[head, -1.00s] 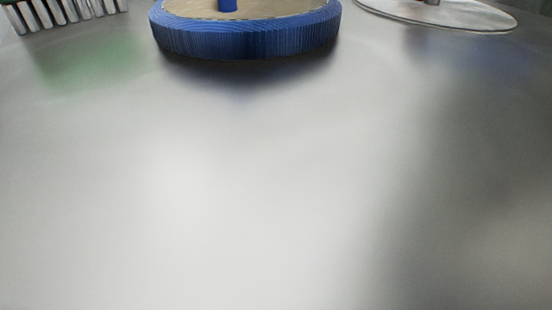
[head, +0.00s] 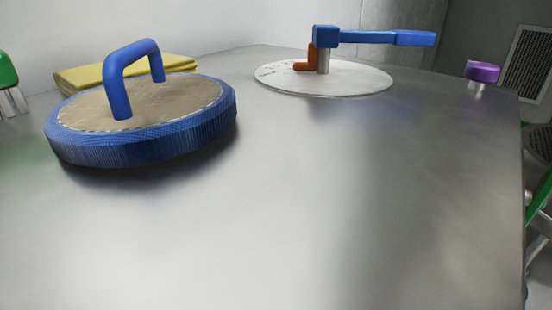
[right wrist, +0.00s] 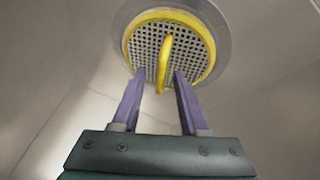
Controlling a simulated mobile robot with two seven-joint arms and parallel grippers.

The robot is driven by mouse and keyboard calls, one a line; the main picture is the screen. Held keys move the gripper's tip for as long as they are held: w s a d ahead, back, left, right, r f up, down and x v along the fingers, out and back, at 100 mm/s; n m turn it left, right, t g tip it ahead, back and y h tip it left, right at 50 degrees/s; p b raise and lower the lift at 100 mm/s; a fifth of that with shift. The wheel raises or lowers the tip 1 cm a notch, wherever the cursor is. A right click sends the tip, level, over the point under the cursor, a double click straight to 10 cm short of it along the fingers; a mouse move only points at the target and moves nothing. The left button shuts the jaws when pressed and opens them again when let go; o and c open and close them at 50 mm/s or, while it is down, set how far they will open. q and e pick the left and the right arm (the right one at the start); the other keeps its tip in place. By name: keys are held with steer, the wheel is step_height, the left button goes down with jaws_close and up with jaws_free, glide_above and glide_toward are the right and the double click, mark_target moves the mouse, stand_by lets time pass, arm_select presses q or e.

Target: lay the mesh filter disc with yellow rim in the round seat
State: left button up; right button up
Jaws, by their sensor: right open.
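The mesh filter disc (right wrist: 190,52) with a yellow rim and an arched yellow handle (right wrist: 165,62) shows at the top of the right wrist view. A round grey ring (right wrist: 223,20) surrounds the disc; whether the disc lies down inside it or over it I cannot tell. My right gripper (right wrist: 159,76) is open. Its two purple fingers point toward the disc, one on each side of the handle in the picture, with gaps between them and it. Neither gripper shows in the head view, nor does the yellow-rimmed disc.
On the metal table (head: 270,220) lies a blue-rimmed disc (head: 150,150) with a blue handle, at left. Behind it is a folded yellow cloth (head: 85,77). A blue lever (head: 380,38) stands on a pale round plate (head: 340,82). A purple knob (head: 482,72) is at right. The table's front is clear.

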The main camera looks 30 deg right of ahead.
steer(key=p+v, duration=0.1)
steer(key=v, duration=0.2)
steer(key=shift+w, duration=0.15)
arm_select(q)
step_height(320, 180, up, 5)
steer(key=p, duration=0.3)
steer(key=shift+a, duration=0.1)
arm_select(e)
steer(key=s+d, duration=0.3)
steer(key=s, duration=0.8)
steer(key=shift+s+d+f, duration=0.2)
steer(key=shift+s+f, duration=0.05)
steer(key=shift+f, duration=0.1)
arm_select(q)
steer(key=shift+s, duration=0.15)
arm_select(e)
steer(key=shift+s, duration=0.1)
